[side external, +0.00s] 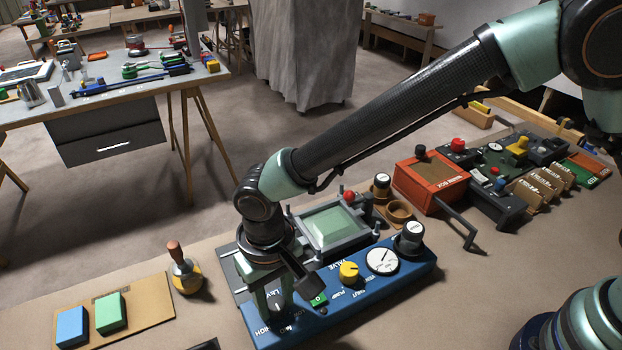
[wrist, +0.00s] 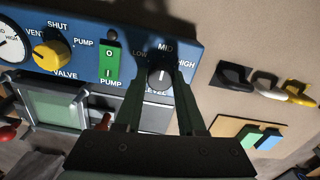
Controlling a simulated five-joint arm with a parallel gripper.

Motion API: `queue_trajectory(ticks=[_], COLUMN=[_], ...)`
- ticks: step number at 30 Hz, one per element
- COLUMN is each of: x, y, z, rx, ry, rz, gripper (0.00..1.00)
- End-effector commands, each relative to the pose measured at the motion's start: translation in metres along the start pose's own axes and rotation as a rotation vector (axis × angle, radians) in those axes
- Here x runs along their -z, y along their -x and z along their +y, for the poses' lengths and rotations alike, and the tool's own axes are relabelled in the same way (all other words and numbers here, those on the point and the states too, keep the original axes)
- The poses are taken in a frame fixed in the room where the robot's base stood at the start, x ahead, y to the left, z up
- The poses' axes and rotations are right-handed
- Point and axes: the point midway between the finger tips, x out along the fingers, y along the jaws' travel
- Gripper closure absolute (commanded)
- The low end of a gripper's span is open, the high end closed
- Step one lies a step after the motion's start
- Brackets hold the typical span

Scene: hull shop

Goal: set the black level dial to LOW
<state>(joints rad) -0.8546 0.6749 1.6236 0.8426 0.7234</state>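The black level dial (wrist: 160,79) sits on the blue panel (wrist: 75,30) among the marks LOW, MID and HIGH. Its white pointer line is toward MID. In the wrist view my gripper (wrist: 161,88) is open, with one finger on each side of the dial; I cannot tell whether either finger touches it. In the side view my gripper (side external: 271,299) reaches down over the near left end of the blue panel (side external: 378,290). There its fingers hide much of the dial.
A green pump switch (wrist: 110,62) and a yellow valve knob (wrist: 52,54) are beside the dial. A white gauge (side external: 382,260) and a framed green screen (side external: 335,226) are close by. A brass-based stamp (side external: 186,275) and a board with blue and green blocks (side external: 153,304) stand left.

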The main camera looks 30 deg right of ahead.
Motion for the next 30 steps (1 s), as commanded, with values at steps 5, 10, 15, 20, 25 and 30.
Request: queue_trajectory(ticks=[5, 10, 15, 20, 25, 30], x=[0.0000, 0.0000, 0.0001, 0.0002, 0.0002, 0.0002], y=[0.0003, 0.0004, 0.0003, 0.0002, 0.0002, 0.0002], z=[0.0001, 0.0002, 0.0001, 0.0001, 0.0001, 0.0000], rx=[0.000, -0.001, -0.001, -0.001, 0.000, 0.000], ry=[0.001, 0.026, 0.099, 0.217, 0.375, 0.536], rz=[0.000, -0.001, -0.001, -0.001, -0.001, 0.000], gripper=[1.00, 1.00, 1.00, 1.00, 1.00, 1.00])
